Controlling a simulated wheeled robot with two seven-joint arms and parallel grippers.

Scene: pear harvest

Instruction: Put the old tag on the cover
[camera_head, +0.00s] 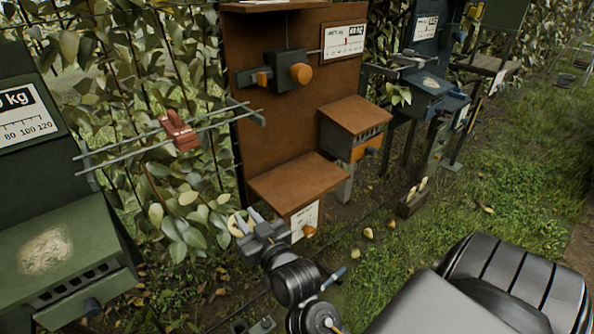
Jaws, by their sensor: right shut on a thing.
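My right gripper (247,219) is in the lower middle, in front of the brown station. Its fingers point up and left, and a small pale yellowish thing (236,225) shows at the tips; I cannot tell whether it is the old tag. A white printed tag (306,217) hangs under the brown shelf-like cover (297,180), just right of the gripper. Another brown sloping cover (356,114) tops the box to the right. A red tag-like piece (181,132) sits on the rails at left. My left gripper is not in view.
A green weighing station (60,250) stands at left and a dark blue one (430,92) behind at right. The brown back panel (285,120) carries an orange knob (301,73). Pears (368,233) lie on the grass. Open grass (480,190) is at right.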

